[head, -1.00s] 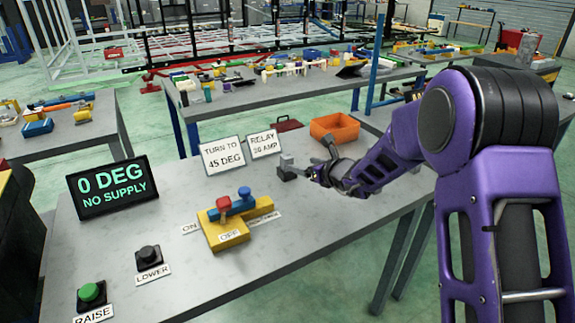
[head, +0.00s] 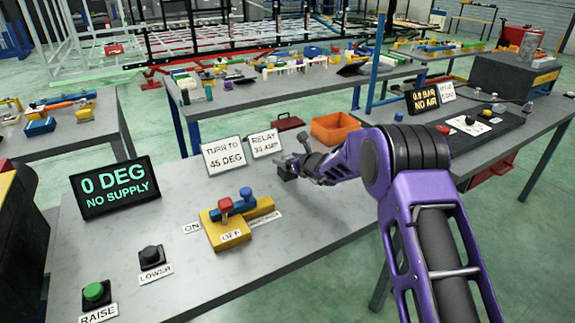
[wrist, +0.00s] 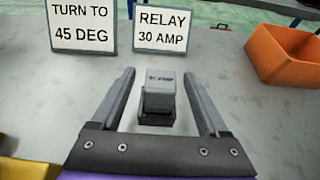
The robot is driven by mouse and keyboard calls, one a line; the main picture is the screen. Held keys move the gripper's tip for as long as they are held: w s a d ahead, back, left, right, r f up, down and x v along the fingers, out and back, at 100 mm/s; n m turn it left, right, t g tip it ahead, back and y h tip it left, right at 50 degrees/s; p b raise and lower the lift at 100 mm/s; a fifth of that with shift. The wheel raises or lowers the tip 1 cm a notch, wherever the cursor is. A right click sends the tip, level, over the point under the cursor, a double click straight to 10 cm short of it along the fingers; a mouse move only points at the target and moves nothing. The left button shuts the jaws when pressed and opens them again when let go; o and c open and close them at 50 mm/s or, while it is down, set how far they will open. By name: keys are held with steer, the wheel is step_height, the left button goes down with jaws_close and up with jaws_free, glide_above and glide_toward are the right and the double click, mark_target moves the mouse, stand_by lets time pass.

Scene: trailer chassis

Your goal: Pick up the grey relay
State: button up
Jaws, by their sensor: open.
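The grey relay (wrist: 160,92) stands on a dark base on the grey table, with faint lettering on its top. In the wrist view it sits between the two fingers of my gripper (wrist: 160,95), which are open, with a gap on each side of it. In the head view my gripper (head: 298,165) is at the relay near the far side of the table, and the fingers partly hide the relay. I cannot tell there whether a finger touches it.
Signs reading "RELAY 30 AMP" (head: 266,143) and "TURN TO 45 DEG" (head: 223,156) stand behind the relay. An orange bin (head: 335,128) is at the back right. A yellow switch block (head: 232,228) with red and blue handles is at the front left. The tabletop around the relay is clear.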

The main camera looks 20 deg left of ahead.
steer(key=shift+w, duration=0.1)
jaws_close()
stand_by(0.4)
